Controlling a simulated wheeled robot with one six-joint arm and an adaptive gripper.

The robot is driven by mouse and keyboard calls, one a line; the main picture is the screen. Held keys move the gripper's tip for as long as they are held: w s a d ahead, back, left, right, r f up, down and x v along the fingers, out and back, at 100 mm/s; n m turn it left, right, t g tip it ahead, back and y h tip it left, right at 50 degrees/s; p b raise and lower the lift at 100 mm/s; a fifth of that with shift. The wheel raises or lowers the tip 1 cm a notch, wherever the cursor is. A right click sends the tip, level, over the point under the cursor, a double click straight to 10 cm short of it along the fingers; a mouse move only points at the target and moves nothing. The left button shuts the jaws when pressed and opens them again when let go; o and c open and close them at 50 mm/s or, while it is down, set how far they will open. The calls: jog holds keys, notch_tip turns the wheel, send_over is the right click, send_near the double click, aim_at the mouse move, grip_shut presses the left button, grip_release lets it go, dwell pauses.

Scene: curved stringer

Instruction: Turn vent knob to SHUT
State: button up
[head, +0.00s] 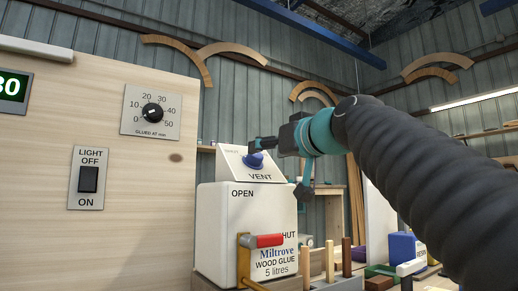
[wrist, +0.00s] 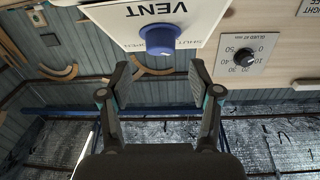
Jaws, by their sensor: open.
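The blue vent knob (head: 254,160) sits on a sloped white panel (head: 233,164) marked VENT, on top of the glue container. My gripper (head: 262,143) is beside the knob at its upper right in the head view, its near finger partly overlapping the area above the knob. In the wrist view the picture is upside down; the knob (wrist: 160,40) lies ahead of the gap between the fingertips of my gripper (wrist: 159,72). The fingers are spread apart and hold nothing. Small lettering shows by the knob, but I cannot tell which mark it points to.
The white glue container (head: 215,225) has a red-handled lever (head: 263,241) at its front, with OPEN and partly hidden SHUT lettering. A wooden board at left carries a dial (head: 153,113) and a light switch (head: 88,179). A blue container (head: 402,248) stands at right.

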aim_at(258, 156)
jog(key=shift+p+x, duration=0.45)
jog(key=shift+x, duration=2)
